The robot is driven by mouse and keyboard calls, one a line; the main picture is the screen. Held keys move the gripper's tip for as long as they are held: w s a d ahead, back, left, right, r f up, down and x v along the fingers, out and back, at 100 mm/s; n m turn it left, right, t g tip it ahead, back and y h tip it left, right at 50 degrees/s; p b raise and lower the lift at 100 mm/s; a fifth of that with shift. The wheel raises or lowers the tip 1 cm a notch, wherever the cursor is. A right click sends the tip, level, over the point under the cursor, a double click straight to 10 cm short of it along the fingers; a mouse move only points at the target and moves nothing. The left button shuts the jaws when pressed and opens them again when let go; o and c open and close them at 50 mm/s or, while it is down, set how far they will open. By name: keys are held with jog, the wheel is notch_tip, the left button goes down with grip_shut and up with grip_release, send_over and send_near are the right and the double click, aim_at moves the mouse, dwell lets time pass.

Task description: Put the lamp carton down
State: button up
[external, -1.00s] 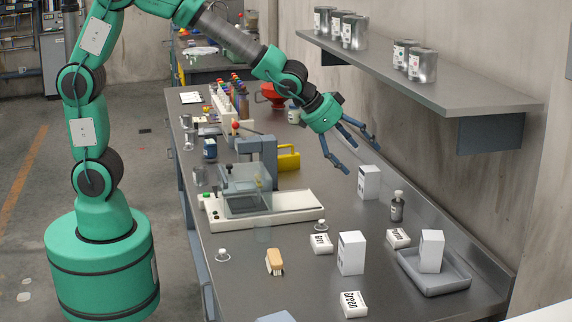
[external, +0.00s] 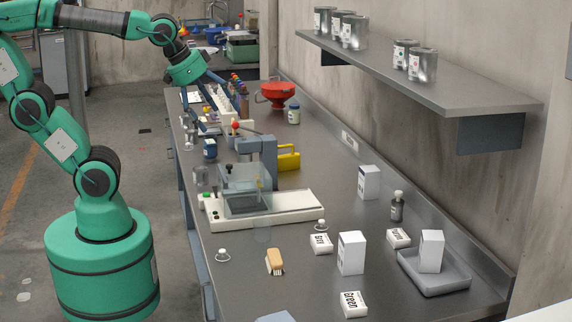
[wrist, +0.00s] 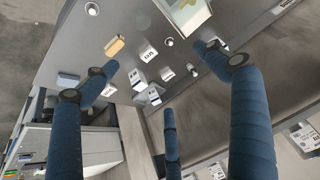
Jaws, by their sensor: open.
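Three upright white cartons stand on the grey bench in the external view: one toward the wall (external: 369,182), one nearer the front (external: 351,253), and one in the grey tray (external: 436,284), the tray carton (external: 431,251). I cannot tell which is the lamp carton; none is in my gripper. My gripper (external: 203,108) is over the far left part of the bench, well apart from the cartons. In the wrist view its blue fingers (wrist: 160,78) are spread and empty, with small white boxes (wrist: 147,52) on the bench beyond.
Small lettered white boxes (external: 353,304), a wooden brush (external: 275,261), a dark bottle (external: 397,206) and a white-based apparatus (external: 280,210) occupy the bench. A shelf (external: 430,80) with metal cans overhangs the wall side. Bare bench lies between the brush and the front carton.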

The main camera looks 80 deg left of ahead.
jog(key=s, duration=0.4)
jog(key=s+f, duration=0.1)
jog(key=s, duration=0.1)
